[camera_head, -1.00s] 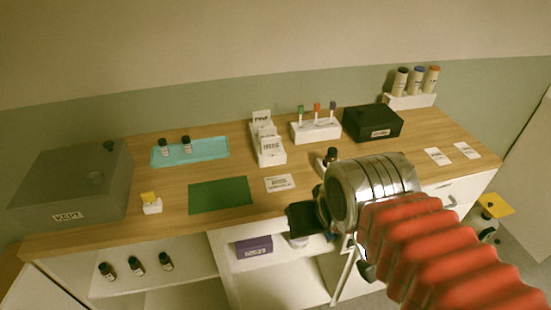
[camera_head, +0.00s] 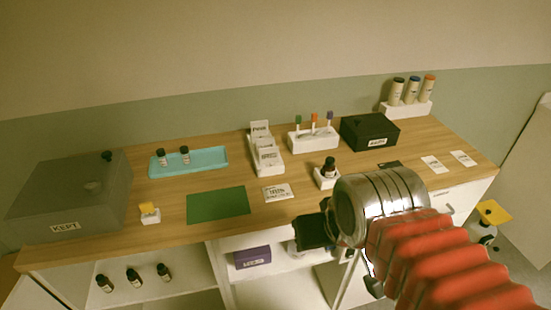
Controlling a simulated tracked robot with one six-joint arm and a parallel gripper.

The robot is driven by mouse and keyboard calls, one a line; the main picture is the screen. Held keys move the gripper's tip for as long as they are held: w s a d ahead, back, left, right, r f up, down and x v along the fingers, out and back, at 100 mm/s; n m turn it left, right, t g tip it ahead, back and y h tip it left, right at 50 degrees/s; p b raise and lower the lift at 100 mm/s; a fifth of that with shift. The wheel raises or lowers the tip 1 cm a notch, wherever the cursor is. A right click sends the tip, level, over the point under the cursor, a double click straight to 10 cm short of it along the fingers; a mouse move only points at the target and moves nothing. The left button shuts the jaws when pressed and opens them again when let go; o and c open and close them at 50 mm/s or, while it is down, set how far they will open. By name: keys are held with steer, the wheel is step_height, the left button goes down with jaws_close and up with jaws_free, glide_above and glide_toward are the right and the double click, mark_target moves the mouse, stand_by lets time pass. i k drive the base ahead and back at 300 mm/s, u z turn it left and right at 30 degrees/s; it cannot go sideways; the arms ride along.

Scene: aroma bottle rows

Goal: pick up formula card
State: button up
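A white printed card (camera_head: 278,192) lies flat on the wooden counter, right of the green mat (camera_head: 218,204). More white cards stand upright in a white stepped holder (camera_head: 267,168) behind it. Two small white cards, one nearer the middle (camera_head: 434,164) and one farther right (camera_head: 463,158), lie on the right side. Print is too small to read, so I cannot tell which is the formula card. My gripper (camera_head: 308,232) is a dark shape at the counter's front edge, in front of the flat card and apart from it. Its fingers are not clear.
A dark bottle (camera_head: 329,167) stands in a white holder just behind my arm. A teal tray (camera_head: 215,162) with two bottles, a grey box (camera_head: 70,190), a black box (camera_head: 369,132) and a rack of coloured-top vials (camera_head: 313,140) stand on the counter. Shelves below hold more bottles.

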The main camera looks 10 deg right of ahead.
mark_target(270, 154)
steer(key=z, duration=0.75)
steer(key=k, duration=0.95)
steer(key=u, duration=1.35)
steer(key=i, duration=0.95)
steer(key=u, duration=0.05)
